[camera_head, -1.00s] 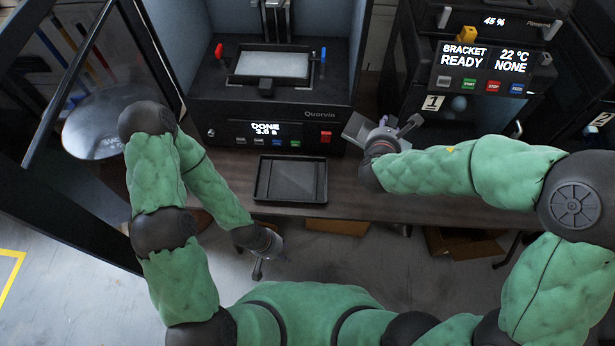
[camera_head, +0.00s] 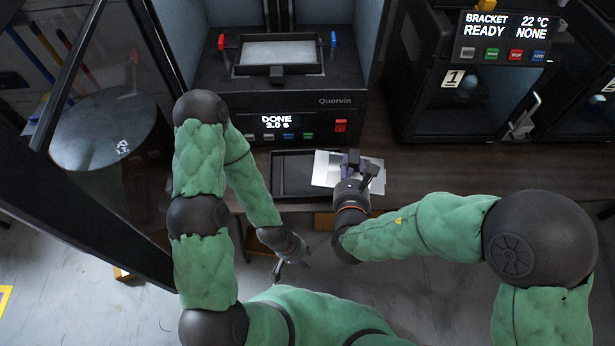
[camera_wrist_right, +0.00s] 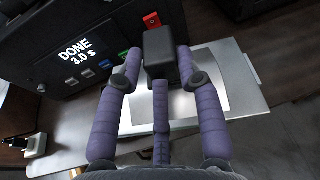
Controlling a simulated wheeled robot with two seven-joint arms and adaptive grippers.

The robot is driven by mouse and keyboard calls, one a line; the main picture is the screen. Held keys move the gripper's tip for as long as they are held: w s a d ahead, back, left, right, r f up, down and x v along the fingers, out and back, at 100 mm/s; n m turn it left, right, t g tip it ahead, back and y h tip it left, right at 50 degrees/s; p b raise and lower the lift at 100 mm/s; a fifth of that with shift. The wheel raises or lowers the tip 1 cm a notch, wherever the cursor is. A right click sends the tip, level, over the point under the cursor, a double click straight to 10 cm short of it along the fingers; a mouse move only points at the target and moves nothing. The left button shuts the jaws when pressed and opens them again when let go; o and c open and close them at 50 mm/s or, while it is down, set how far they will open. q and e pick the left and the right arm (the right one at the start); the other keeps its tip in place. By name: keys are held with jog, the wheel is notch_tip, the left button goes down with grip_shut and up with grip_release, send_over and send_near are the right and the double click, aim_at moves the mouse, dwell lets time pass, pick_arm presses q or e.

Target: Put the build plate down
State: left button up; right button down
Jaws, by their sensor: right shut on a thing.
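The build plate (camera_head: 373,172) is a flat silvery plate with a dark block on top, and it shows large in the right wrist view (camera_wrist_right: 245,82). My right gripper (camera_head: 353,163) is shut on its dark block, with purple fingers around the block (camera_wrist_right: 160,52). The plate overlaps the right part of the black tray (camera_head: 280,190) on the bench. I cannot tell whether it touches the tray or hangs just above it. My left gripper (camera_head: 290,267) hangs in front of the bench, empty, its fingers apart.
The resin printer (camera_head: 210,112) stands behind the tray, its display reading DONE, with a vat (camera_head: 280,68) inside. Another printer (camera_head: 470,90) stands at the back right. The bench right of the plate (camera_head: 440,165) is clear.

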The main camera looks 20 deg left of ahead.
aim_at(317, 155)
jog(key=shift+s+a+f+n+y, duration=0.15)
jog(key=shift+s+a+f, duration=0.05)
jog(key=shift+a, duration=0.2)
jog(key=shift+s+a+f+n+y, duration=0.15)
jog(key=shift+a, duration=0.25)
jog(key=w+a+f+b, duration=0.1)
jog(key=a, duration=0.1)
jog(key=w+a+f+b, duration=0.1)
jog(key=a+f, duration=0.1)
jog(key=a, duration=0.1)
jog(key=w+a+f+b, duration=0.1)
jog(key=w+a, duration=0.1)
jog(key=a, duration=0.1)
jog(key=shift+w+a+f, duration=0.1)
jog(key=shift+f, duration=0.05)
jog(key=a+f+b, duration=0.1)
jog(key=f, duration=0.2)
jog(key=w+a+f+b, duration=0.1)
jog(key=f, duration=0.1)
jog(key=w+a+f+b, duration=0.1)
jog(key=a+f+b, duration=0.1)
jog(key=f, duration=0.1)
jog(key=shift+w+f, duration=0.1)
jog(key=shift+f, duration=0.25)
jog(key=c, duration=0.6)
grip_release()
jog(key=shift+f, duration=0.1)
